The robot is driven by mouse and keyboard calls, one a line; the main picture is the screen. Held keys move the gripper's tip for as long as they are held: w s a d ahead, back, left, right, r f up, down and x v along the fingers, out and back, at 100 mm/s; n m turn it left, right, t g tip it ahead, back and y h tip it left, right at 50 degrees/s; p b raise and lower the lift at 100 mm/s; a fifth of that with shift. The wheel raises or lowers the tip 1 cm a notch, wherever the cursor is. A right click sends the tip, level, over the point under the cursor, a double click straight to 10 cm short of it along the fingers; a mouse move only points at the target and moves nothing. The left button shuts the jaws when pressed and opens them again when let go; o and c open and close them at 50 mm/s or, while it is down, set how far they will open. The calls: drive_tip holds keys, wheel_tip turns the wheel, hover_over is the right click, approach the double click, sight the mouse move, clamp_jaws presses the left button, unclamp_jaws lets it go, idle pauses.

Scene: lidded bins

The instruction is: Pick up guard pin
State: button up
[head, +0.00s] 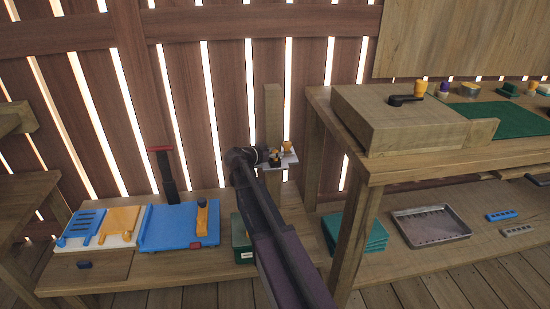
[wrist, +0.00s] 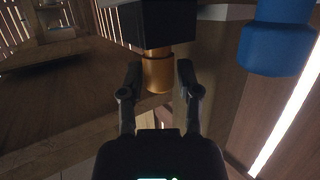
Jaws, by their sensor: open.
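My gripper (head: 268,157) is at a small light plate (head: 291,161) on an upright post in the head view. Small orange and dark parts (head: 287,146) show there. In the wrist view my gripper (wrist: 158,76) is open, its fingers on either side of the lower end of an orange-brown cylinder (wrist: 158,74). This cylinder hangs below a black block (wrist: 150,28) and may be the guard pin; I cannot tell for sure. Whether the fingers touch it is unclear. A thick blue cylinder (wrist: 277,42) is to the right.
A workbench (head: 385,167) with a wooden block (head: 385,115) stands at the right. Its lower shelf holds a metal tray (head: 432,238) and green slabs (head: 342,245). A low bench at the left carries a blue board (head: 165,232). A slatted wall is behind.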

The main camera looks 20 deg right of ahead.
clamp_jaws()
drive_tip(key=shift+r, duration=0.15)
idle(0.4)
wheel_tip(320, 180, up, 3)
drive_tip(key=p, duration=0.3)
drive_tip(key=shift+f, duration=0.2)
drive_tip(key=s+a+r+p, duration=0.1)
drive_tip(key=s+a, duration=0.3)
drive_tip(key=a, duration=0.3)
drive_tip(key=s+a+r+p, duration=0.1)
drive_tip(key=s+a, duration=0.2)
drive_tip(key=a, duration=0.4)
drive_tip(key=shift+s, duration=0.35)
